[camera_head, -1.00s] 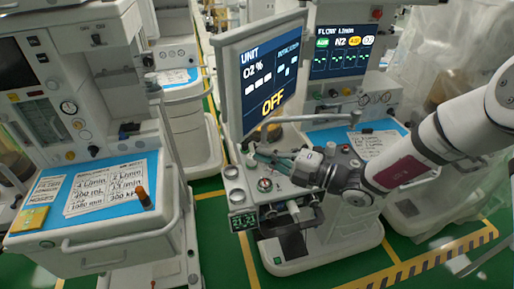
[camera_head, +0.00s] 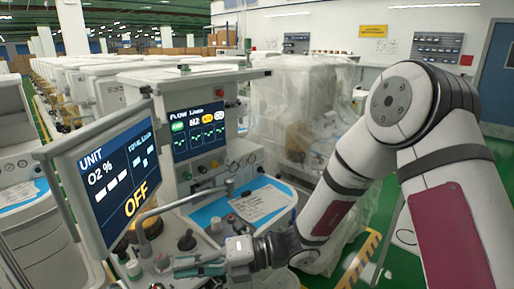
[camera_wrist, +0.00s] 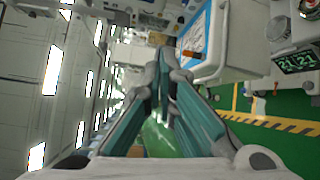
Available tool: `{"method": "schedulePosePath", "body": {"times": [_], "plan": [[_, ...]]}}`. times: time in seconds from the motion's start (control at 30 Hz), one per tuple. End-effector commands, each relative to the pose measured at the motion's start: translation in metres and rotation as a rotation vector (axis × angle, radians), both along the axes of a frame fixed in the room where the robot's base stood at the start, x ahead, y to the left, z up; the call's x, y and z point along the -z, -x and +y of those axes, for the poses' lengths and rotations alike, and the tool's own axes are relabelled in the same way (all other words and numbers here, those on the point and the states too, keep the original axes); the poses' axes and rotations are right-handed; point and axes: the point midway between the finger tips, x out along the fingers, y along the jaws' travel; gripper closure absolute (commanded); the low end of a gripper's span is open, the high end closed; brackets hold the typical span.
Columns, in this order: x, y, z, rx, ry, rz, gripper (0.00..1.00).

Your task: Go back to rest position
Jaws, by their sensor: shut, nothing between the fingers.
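My gripper (camera_head: 188,267) is low in the head view, in front of the anaesthesia cart. Its teal-lined fingers point left and sit close to the cart's knobs. In the wrist view, the gripper (camera_wrist: 160,62) fills the middle, with its fingertips together and nothing held. My arm folds up at the right of the head view, with its elbow high. The cart's tilted screen (camera_head: 112,180) reads UNIT, O2 % and OFF. Whether the fingers touch the cart cannot be told.
A second display (camera_head: 199,131) reads FLOW. A paper on a blue mat (camera_head: 222,207) lies on the cart. A plastic-wrapped unit (camera_head: 300,95) stands behind. Rows of carts (camera_head: 120,80) recede at the left. Green floor (camera_head: 384,205) shows at the right. A digital readout (camera_wrist: 299,60) shows in the wrist view.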

Motion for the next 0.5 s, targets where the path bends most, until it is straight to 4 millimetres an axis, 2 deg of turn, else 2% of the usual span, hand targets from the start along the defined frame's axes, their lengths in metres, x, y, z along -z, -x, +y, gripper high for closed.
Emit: {"method": "schedulePosePath", "body": {"times": [0.1,0.27,0.5], "plan": [[-0.022,0.018,-0.020,-0.114,0.051,-0.286,1.00],[-0.040,0.042,-0.054,-0.291,0.119,-0.662,1.00],[-0.060,0.069,-0.115,-0.590,0.220,-1.188,1.00]]}}
